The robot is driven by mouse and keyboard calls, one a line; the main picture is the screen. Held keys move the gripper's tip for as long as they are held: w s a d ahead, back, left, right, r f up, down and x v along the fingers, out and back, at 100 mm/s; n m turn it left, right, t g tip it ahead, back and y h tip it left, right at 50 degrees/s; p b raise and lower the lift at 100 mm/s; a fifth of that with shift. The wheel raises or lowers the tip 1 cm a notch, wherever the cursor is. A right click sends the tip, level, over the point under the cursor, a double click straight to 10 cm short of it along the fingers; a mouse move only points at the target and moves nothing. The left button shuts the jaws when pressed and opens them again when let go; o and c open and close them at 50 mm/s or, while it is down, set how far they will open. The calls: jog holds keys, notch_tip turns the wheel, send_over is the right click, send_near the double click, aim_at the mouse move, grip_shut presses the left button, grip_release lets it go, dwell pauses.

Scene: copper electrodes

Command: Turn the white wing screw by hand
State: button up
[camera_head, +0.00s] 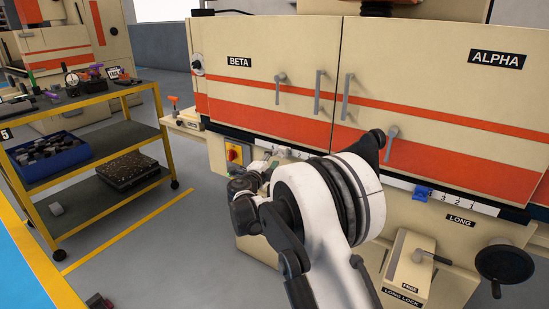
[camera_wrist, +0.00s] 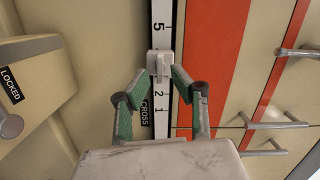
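The white wing screw (camera_wrist: 160,63) sits on a white number scale, below the 5 and above the 2 in the wrist view. Its raised wing points toward my gripper. My gripper (camera_wrist: 161,77) has its two green-padded fingers spread, with the fingertips at the lower left and lower right of the screw. A gap shows between the fingertips; I cannot tell whether either one touches the screw. In the head view my gripper (camera_head: 266,166) is small, at the front rail under the BETA door, and my arm hides part of the rail.
The white scale (camera_wrist: 160,22) is labelled CROSS. A panel marked LOCKED (camera_wrist: 25,80) is at left in the wrist view. Door handles (camera_wrist: 283,119) stick out at right. A blue slider (camera_head: 422,194) sits on the LONG scale. A yellow-framed cart (camera_head: 115,130) stands left.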

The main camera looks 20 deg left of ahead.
jog(key=shift+w, duration=0.55)
jog(key=shift+w, duration=0.35)
jog(key=shift+c, duration=0.5)
grip_shut()
